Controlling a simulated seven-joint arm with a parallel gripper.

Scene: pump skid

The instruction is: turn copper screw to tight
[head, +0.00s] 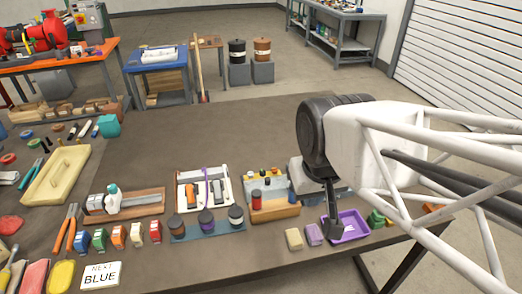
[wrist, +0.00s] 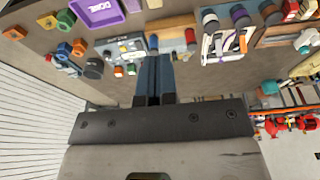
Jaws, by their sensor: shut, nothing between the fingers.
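My gripper (head: 333,230) points down over the right part of the bench, in front of the purple tray in the head view. In the wrist view its two dark fingers (wrist: 155,64) are together, with nothing between them. A grey box (wrist: 124,50) with several small coloured knobs lies just beyond the fingertips in the wrist view. In the head view a grey unit (head: 264,184) with small knobs stands left of my gripper. I cannot pick out the copper screw for certain; the knobs are too small to tell, and my arm hides part of the bench.
A purple tray (head: 355,226) is beside my gripper; it also shows in the wrist view (wrist: 97,12). Beige (head: 294,239) and mauve (head: 314,234) blocks lie left of it. A board with three jars (head: 206,218) stands further left. The bench's middle back is bare.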

